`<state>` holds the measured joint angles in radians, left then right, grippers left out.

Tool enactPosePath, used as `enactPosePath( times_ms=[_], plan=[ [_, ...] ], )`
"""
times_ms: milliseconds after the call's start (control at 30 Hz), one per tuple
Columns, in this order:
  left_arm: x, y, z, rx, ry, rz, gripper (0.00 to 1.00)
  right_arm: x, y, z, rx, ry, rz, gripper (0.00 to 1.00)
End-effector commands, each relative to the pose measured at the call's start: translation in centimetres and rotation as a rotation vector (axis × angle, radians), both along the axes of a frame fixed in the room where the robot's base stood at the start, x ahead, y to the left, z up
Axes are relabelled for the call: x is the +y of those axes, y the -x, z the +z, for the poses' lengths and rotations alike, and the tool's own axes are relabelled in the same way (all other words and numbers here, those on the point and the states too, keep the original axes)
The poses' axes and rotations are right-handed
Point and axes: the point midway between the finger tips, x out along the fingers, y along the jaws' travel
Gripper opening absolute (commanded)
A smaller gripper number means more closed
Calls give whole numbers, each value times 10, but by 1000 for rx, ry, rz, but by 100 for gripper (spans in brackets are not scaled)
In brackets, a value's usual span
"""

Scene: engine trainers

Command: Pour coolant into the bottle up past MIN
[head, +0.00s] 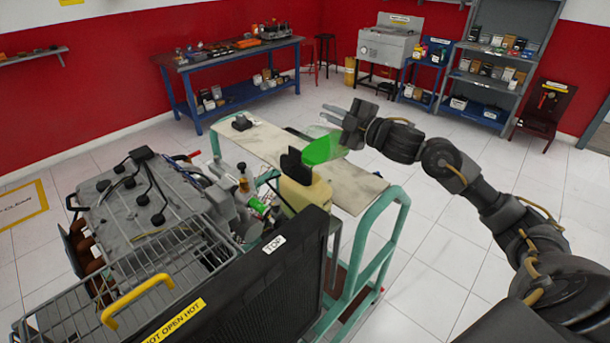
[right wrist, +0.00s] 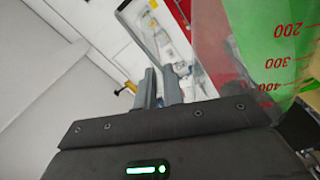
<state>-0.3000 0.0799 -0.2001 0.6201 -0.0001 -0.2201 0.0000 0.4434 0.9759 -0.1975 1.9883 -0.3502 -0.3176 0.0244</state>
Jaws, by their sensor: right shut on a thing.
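My right gripper (head: 345,122) comes in from the right and is shut on a clear measuring jug holding green coolant (head: 320,149). The jug is tilted and hangs over the bottle area of the engine trainer. In the right wrist view the green coolant (right wrist: 270,45) and red marks 200, 300 and 400 show beside my fingers (right wrist: 160,88). The cream bottle (head: 305,190) stands behind the radiator, with a black part (head: 293,164) at its top, close to the jug. The MIN mark and the level inside the bottle cannot be made out. My left gripper is out of view.
The black radiator (head: 285,265) with a TOP label stands in front of the bottle. The engine (head: 150,200) and a wire guard (head: 130,270) are at left. A teal frame (head: 375,240) carries a pale board (head: 352,190). Floor at right is free.

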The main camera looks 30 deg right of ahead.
Motion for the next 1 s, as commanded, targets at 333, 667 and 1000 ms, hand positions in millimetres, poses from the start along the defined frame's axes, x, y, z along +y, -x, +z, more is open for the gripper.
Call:
enactPosePath(
  times_ms=[333, 667, 1000],
  plan=[
    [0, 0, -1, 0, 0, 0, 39, 2, 1, 3, -9, 14, 0, 0],
    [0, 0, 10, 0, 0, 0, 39, -9, -4, -2, 29, -65, -7, 0],
    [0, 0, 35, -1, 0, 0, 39, -38, -17, -29, 160, -407, -7, 0]
  ],
)
